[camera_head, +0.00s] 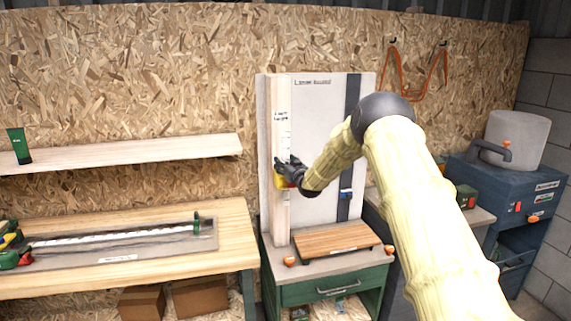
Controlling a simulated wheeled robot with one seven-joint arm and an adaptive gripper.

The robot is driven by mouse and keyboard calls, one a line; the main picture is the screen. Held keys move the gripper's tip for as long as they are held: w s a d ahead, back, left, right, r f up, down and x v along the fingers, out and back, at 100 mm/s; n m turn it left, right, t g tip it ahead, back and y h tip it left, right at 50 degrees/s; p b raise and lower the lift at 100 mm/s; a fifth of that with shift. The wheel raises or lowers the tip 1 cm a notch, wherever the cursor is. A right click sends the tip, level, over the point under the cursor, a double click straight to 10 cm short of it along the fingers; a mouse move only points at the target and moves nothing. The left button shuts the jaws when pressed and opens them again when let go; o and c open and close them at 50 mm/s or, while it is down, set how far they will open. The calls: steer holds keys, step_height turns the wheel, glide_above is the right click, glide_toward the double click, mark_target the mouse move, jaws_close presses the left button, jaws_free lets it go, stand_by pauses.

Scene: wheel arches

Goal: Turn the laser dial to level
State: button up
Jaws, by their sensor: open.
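A pale upright panel (335,115) with lettering at its top stands on a green bench against the chipboard wall. A wooden post (279,215) runs up its left side, with a white printed strip (285,138) on it. A small yellow and red device (281,183) sits on the post. My dark gripper (279,165) is open right at this device, at its upper right, and covers part of it. I cannot tell whether they touch. No dial or its setting can be made out.
A dark vertical rail (350,130) with a blue piece (346,194) is on the panel. A wooden board (337,239) and orange knobs lie on the green bench (320,291). A workbench (110,285) and shelf (120,156) are left; a blue cabinet (512,190) is right.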

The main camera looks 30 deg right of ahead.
steer(key=c, duration=1.1)
steer(key=shift+o, duration=0.2)
steer(key=shift+f+m+h+b, duration=0.1)
steer(key=shift+m+h+b, duration=0.2)
steer(key=shift+h+b, duration=0.25)
steer(key=shift+a+f+m+h+b, duration=0.15)
steer(key=shift+m+h+b, duration=0.45)
steer(key=shift+h+b, duration=0.35)
steer(key=shift+o, duration=0.2)
steer(key=shift+m+g+h+b, duration=1.15)
steer(key=shift+m+h, duration=0.45)
steer(key=shift+h, duration=0.7)
steer(key=shift+r+m+g+h+p, duration=0.15)
steer(key=shift+m+g+h, duration=0.5)
steer(key=shift+h, duration=0.15)
steer(key=shift+r+m+g+h+p, duration=0.15)
steer(key=shift+m+g+h, duration=0.35)
steer(key=shift+m+h, duration=0.25)
steer(key=shift+f+m+g+h+p, duration=0.1)
steer(key=shift+m+g+h+p, duration=0.4)
steer(key=shift+m+g+h, duration=1.6)
steer(key=shift+g, duration=0.7)
steer(key=shift+c, duration=0.2)
